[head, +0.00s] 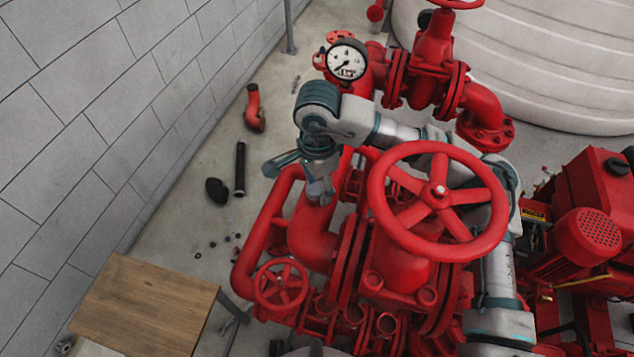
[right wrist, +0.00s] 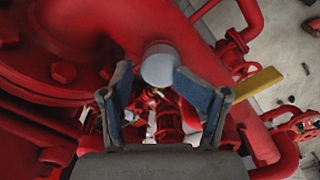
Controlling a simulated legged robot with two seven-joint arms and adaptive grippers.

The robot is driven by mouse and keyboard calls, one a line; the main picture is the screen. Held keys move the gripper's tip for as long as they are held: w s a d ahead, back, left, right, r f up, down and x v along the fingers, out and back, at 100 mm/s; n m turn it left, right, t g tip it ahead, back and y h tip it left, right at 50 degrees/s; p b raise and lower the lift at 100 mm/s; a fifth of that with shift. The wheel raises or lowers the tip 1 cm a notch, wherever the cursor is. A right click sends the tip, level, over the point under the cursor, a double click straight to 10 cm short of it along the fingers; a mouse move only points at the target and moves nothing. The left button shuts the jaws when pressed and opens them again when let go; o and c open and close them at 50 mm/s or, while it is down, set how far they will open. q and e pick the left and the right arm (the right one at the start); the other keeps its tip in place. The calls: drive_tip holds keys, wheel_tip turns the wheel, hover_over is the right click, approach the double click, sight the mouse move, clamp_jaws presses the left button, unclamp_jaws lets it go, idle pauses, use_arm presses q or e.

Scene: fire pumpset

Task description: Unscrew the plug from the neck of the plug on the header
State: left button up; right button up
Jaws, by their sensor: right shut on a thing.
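The plug (right wrist: 158,66) is a light grey round cap, seen between my right fingertips in the right wrist view. It sits against the large red header pipe (right wrist: 205,55); the neck under it is hidden. My right gripper (right wrist: 157,76) is shut on the plug, with one blue-padded finger on each side. In the head view my right gripper (head: 319,192) points down at the red header elbow (head: 312,235), and its fingers hide the plug there. My left gripper is in neither view.
A big red handwheel (head: 438,195) stands close to my right arm. A pressure gauge (head: 346,62) is behind the wrist. A smaller handwheel (head: 281,285) and a wooden table (head: 145,305) are at lower left. Loose parts lie on the floor by the wall.

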drive_tip(key=c, duration=0.8)
drive_tip(key=shift+s+d, duration=0.1)
clamp_jaws()
drive_tip(key=shift+s+d+r, duration=0.1)
drive_tip(key=shift+s+d, duration=0.05)
drive_tip(key=shift+s, duration=0.05)
drive_tip(key=shift+w, duration=0.1)
drive_tip(key=n, duration=0.4)
drive_tip(key=shift+n, duration=0.3)
drive_tip(key=shift+n+b, duration=0.3)
drive_tip(key=shift+n, duration=0.5)
drive_tip(key=n, duration=0.3)
